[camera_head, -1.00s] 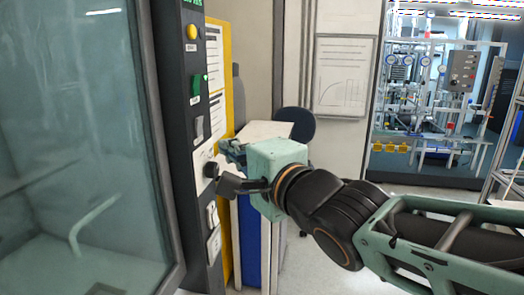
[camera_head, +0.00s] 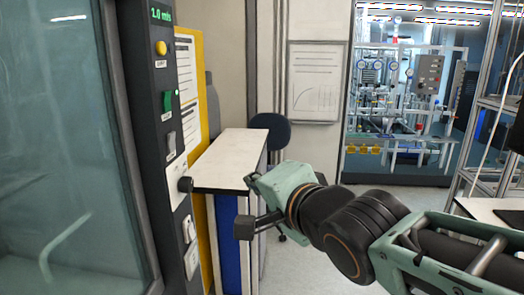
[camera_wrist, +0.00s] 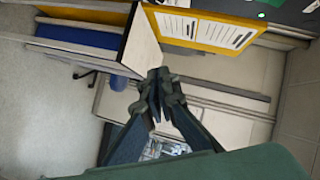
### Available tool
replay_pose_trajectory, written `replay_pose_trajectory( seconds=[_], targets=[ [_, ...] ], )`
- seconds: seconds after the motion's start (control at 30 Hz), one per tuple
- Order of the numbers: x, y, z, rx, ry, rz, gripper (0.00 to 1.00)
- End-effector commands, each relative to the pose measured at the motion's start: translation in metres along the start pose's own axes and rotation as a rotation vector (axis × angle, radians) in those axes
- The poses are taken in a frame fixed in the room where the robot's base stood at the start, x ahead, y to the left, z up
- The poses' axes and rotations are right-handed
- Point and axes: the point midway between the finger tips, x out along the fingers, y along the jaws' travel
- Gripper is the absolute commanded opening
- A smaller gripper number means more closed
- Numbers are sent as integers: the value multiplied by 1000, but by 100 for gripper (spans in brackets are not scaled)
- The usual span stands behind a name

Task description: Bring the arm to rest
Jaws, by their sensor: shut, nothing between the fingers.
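My arm reaches in from the lower right in the head view, bent at its dark joints. My gripper (camera_head: 251,179) points left and away, clear of the control panel (camera_head: 164,115) and in front of the white-topped cabinet. In the wrist view my gripper (camera_wrist: 159,77) shows its two dark fingers together, with nothing between them. The fingertips are small and partly turned away in the head view.
The fume hood glass (camera_head: 60,150) fills the left. The white-topped cabinet (camera_head: 228,160) stands close behind my gripper. A dark chair (camera_head: 271,130) is beyond it. A metal rack (camera_head: 490,110) stands at right. Open floor (camera_head: 330,265) lies below my arm.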

Motion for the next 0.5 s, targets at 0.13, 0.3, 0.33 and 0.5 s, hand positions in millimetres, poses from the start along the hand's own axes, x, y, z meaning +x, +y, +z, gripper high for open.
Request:
replay_pose_trajectory(
  seconds=[0.13,0.3,0.33,0.5],
  targets=[
    [-27,42,-35,-200,44,211,0],
    [-67,92,-51,-414,-12,447,0],
    [-75,100,-52,-449,-32,485,0],
    [-123,136,-48,-623,-191,664,0]
  ],
)
